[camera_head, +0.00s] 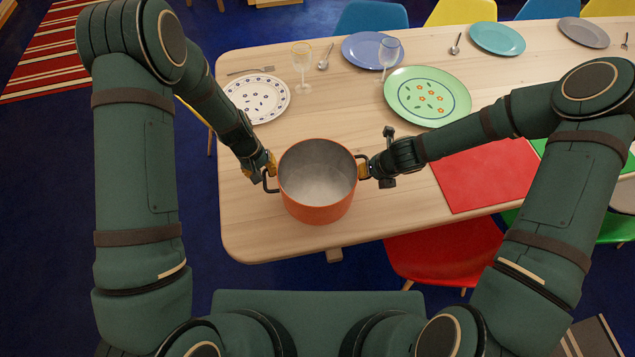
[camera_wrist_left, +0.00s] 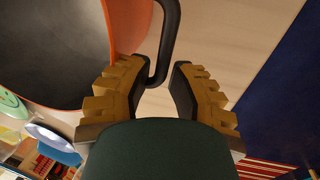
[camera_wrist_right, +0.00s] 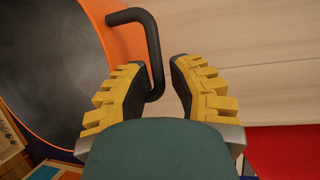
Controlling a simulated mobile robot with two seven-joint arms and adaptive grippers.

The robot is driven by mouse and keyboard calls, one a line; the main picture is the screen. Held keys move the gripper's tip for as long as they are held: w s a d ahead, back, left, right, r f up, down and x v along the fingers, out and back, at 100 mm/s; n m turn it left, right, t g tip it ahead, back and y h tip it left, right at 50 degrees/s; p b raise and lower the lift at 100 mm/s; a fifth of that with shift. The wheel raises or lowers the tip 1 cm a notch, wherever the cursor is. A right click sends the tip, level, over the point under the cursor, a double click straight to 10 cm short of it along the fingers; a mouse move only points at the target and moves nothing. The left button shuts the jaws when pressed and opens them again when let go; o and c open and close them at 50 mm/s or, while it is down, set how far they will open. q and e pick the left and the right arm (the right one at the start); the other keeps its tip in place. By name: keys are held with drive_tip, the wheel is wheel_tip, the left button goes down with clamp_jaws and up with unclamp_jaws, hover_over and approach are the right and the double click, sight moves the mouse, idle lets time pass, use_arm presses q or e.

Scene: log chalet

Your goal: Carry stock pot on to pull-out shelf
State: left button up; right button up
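The orange stock pot (camera_head: 318,208), grey inside and empty, is upright at the left part of the wooden table, between my two grippers; whether it rests on the top is hard to tell. My left gripper (camera_head: 268,172) is at its left black handle (camera_wrist_left: 168,40). In the left wrist view the fingers (camera_wrist_left: 158,92) stand apart, with the handle's bend between them. My right gripper (camera_head: 366,168) is at the right black handle (camera_wrist_right: 152,45). Its fingers (camera_wrist_right: 157,90) also stand apart, with the handle between them. No pull-out shelf is identifiable.
The table (camera_head: 290,243) holds a spotted plate (camera_head: 258,98), a green plate (camera_head: 427,96), a blue plate (camera_head: 362,50), glasses (camera_head: 302,66) and a red placemat (camera_head: 484,178). A red chair (camera_head: 447,250) is at the near edge. Blue floor (camera_head: 205,235) lies left of the table.

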use_arm(q)
clamp_jaws()
use_arm(e)
clamp_jaws()
use_arm(q)
drive_tip(key=shift+d+r, duration=0.1)
drive_tip(key=shift+r, duration=0.05)
use_arm(e)
drive_tip(key=shift+a+r, duration=0.1)
drive_tip(key=shift+r, duration=0.05)
